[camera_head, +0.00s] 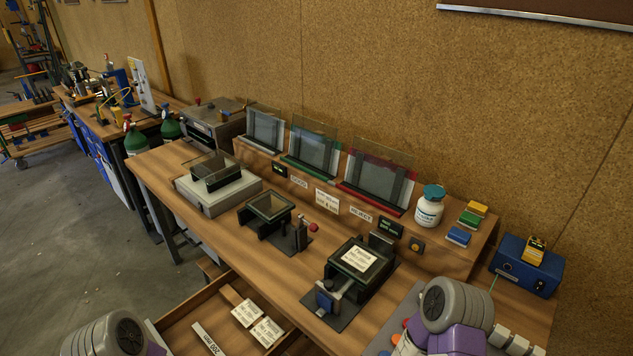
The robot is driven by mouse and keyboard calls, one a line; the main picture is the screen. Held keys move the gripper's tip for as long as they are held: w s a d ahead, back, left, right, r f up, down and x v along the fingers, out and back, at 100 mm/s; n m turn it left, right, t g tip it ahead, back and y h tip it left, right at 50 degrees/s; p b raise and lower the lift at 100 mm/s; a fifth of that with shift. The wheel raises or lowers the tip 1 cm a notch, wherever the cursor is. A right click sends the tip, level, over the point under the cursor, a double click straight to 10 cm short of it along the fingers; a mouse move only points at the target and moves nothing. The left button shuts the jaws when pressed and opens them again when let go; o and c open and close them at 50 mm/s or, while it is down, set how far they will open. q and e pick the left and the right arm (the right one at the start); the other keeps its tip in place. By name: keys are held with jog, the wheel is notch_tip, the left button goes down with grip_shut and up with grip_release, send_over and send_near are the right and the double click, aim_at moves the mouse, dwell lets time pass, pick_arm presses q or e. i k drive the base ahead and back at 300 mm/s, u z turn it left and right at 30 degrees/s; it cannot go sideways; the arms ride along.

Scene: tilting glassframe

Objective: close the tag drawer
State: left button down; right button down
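The tag drawer (185,303) is a wooden drawer at the bottom of the head view, pulled out from under the front edge of the workbench (160,165). Several white printed tags (247,312) lie inside it. A paler labelled strip (207,340) is nearer the bottom edge. The drawer's near end is cut off by the picture edge, so its full opening cannot be told. My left arm (108,335) shows only a grey and purple joint at the bottom left, and my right arm (456,312) a similar joint at the bottom right. Neither gripper's fingers are in view.
On the bench stand a dark clamp frame with a tagged top (360,262), another frame (268,210), a grey device (215,185) and a raised shelf with glass panes (310,155). A white bottle (430,207) and blue box (525,265) are at right. Open floor lies left.

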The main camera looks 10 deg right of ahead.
aim_at(211, 307)
jog(key=z, duration=0.1)
jog(key=k, duration=0.75)
jog(key=u, duration=0.95)
jog(key=i, duration=0.7)
jog(key=u, duration=0.45)
